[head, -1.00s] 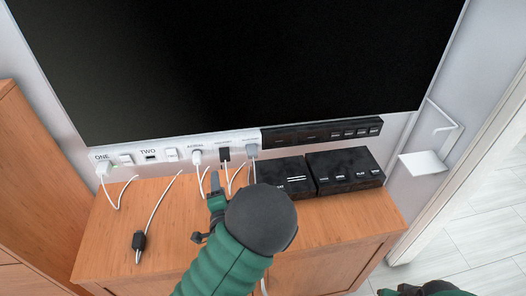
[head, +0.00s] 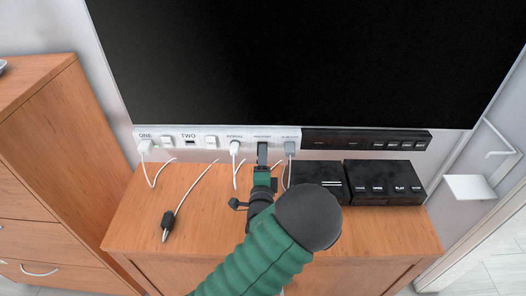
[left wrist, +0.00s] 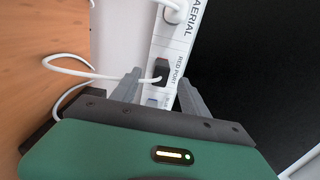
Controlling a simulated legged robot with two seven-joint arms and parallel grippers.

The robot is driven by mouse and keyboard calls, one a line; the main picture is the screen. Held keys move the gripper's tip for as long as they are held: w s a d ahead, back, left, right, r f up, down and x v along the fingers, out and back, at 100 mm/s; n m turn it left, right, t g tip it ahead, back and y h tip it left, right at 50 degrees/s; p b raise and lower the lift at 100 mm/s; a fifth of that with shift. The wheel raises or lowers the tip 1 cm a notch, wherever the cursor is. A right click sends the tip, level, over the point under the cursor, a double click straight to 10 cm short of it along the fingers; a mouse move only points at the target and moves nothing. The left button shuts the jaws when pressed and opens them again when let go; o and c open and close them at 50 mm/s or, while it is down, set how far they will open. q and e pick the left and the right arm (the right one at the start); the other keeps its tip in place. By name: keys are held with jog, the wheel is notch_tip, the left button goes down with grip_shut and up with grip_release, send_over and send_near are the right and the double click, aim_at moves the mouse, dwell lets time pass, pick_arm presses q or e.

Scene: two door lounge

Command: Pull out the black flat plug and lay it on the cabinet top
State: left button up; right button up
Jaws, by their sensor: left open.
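The black flat plug (left wrist: 162,70) sits in the wall strip at the socket labelled RED PORT in the left wrist view, with a white cable leading from it. My left gripper (head: 262,154) is at the strip; in the left wrist view its two grey fingers (left wrist: 157,90) are apart, one on either side of the plug, with gaps showing. In the head view the gripper largely hides the plug. The wooden cabinet top (head: 330,233) lies below the strip. My right gripper is in neither current view.
A black connector (head: 167,221) on a white cable lies on the cabinet top at left. White plugs (head: 235,147) and a grey plug (head: 290,148) sit in neighbouring sockets. Black boxes (head: 383,182) stand at right. A large screen (head: 300,60) hangs above.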

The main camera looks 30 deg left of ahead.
pick_arm(q)
jog(key=x, duration=0.4)
jog(key=shift+a+f, duration=0.1)
jog(key=shift+a, duration=0.1)
jog(key=shift+d, duration=0.15)
jog(key=shift+p, duration=0.35)
dwell(0.6)
jog(key=shift+c, duration=0.2)
grip_shut()
dwell(1.1)
jog(key=shift+s, duration=0.15)
